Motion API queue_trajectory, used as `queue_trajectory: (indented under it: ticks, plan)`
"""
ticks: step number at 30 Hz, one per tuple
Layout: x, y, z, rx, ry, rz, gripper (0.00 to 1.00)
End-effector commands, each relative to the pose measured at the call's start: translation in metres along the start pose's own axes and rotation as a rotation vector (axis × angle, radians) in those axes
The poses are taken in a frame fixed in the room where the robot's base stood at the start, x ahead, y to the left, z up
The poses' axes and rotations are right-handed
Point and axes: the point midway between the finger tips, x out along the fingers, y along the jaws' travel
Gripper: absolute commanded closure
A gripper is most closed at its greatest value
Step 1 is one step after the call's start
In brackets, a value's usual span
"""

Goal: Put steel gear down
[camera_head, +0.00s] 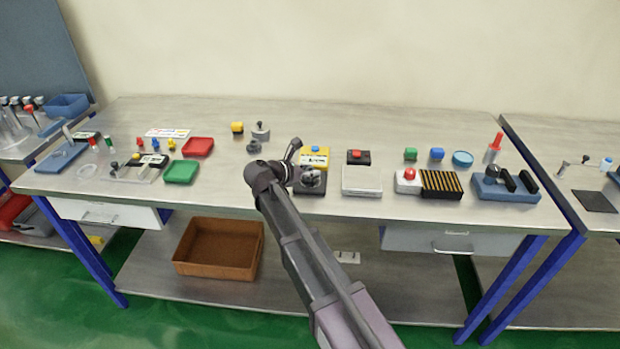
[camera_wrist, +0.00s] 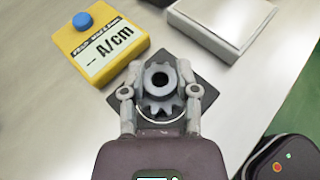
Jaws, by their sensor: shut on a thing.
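The steel gear (camera_wrist: 163,104), a grey toothed ring with a centre hole, is between the fingers of my gripper (camera_wrist: 159,84) in the wrist view. My gripper is shut on it from both sides. A dark square pad (camera_wrist: 206,94) lies below and around the gear, with part of a thin pale ring showing under the gear's near side. I cannot tell whether the gear touches the pad. In the head view my arm reaches over the middle of the bench, and the pad (camera_head: 317,190) shows near the front edge, partly covered.
A yellow meter (camera_wrist: 82,40) marked A/cm stands just behind the pad, to the left in the wrist view. A white box (camera_wrist: 240,20) stands to the right. The bench (camera_head: 215,205) has free metal surface left of my arm. A brown crate (camera_head: 218,248) is on the lower shelf.

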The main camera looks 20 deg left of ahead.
Motion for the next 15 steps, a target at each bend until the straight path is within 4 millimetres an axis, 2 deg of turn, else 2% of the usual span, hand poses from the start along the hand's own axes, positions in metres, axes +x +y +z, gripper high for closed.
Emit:
queue_trajectory:
  ticks: [1,4,15]
  plan:
    - [0.0028,0.0,-0.0069,0.0,-0.001,0.0,1.0]
    - [0.0042,0.0,-0.0105,0.0,-0.001,0.0,1.0]
    - [0.004,0.0001,-0.0107,0.0,-0.001,0.0,1.0]
